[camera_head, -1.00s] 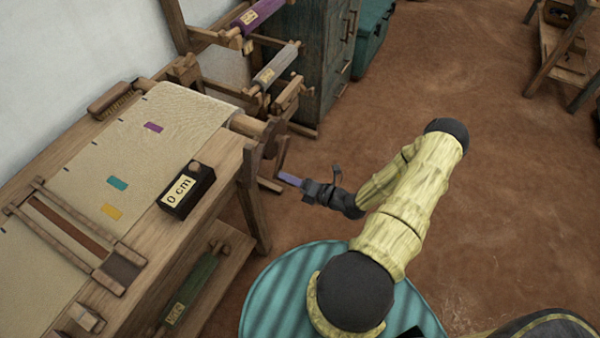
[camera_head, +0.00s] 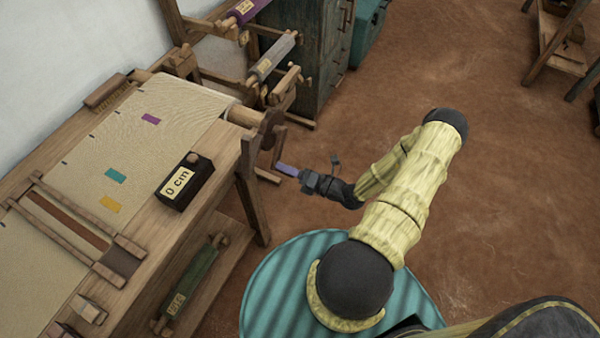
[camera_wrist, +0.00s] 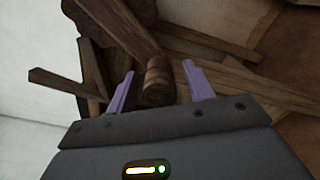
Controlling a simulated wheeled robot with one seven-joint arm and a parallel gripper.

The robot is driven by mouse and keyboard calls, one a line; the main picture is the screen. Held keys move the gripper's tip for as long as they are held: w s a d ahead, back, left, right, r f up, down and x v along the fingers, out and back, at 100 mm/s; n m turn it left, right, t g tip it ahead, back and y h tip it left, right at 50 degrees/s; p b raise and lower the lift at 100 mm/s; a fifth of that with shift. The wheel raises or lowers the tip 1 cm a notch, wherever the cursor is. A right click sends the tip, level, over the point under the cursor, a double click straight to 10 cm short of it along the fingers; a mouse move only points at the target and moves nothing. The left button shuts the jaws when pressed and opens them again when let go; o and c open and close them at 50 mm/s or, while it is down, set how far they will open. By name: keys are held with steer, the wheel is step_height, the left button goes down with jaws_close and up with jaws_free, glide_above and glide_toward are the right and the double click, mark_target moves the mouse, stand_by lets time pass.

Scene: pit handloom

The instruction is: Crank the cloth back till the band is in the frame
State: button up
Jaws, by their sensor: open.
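The pale cloth (camera_head: 85,160) lies over the wooden loom table and carries a purple band (camera_head: 151,119), a teal band (camera_head: 115,175) and an orange band (camera_head: 110,204). The wooden frame (camera_head: 66,209) lies across the cloth nearer the front, with the orange band just beyond it. A counter box (camera_head: 184,182) reads "0 cm". The crank (camera_head: 279,146) hangs at the right end of the roller (camera_head: 245,117). My gripper (camera_head: 287,170) is open beside the crank. In the wrist view, the crank's round wooden knob (camera_wrist: 157,82) appears between its purple fingers (camera_wrist: 160,88); contact cannot be told.
Rolls with labels, one purple (camera_head: 248,10) and one grey (camera_head: 272,57), sit on a rack behind the loom. A green roll (camera_head: 190,285) lies on the lower shelf. A dark cabinet (camera_head: 312,60) stands at the back.

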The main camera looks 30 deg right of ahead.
steer(key=v, duration=1.7)
steer(key=shift+s+b, duration=0.2)
steer(key=shift+b, duration=0.2)
